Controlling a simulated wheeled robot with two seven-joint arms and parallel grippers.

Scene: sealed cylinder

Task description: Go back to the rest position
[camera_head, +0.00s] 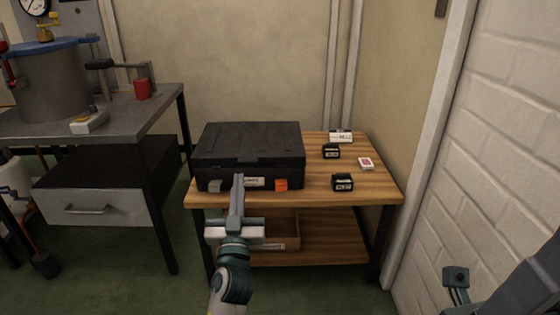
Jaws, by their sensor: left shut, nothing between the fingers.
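My left gripper (238,180) is shut and empty. Its fingers point away from me and overlap the front of the black case in the picture. Whether they touch the case cannot be told. Parts of my right arm show at the lower right; its gripper is not seen. The closed black case (250,140) sits on the left of the wooden table (375,190). An orange latch (281,185) and a grey latch (215,186) are on its front, with a white label partly hidden by my fingers.
Several small black and white boxes, one a black box (343,182), stand right of the case. A lower shelf (325,245) holds a wooden box. A grey workbench (150,105) with a large cylinder (50,85) is at left. A white brick wall (500,170) closes the right.

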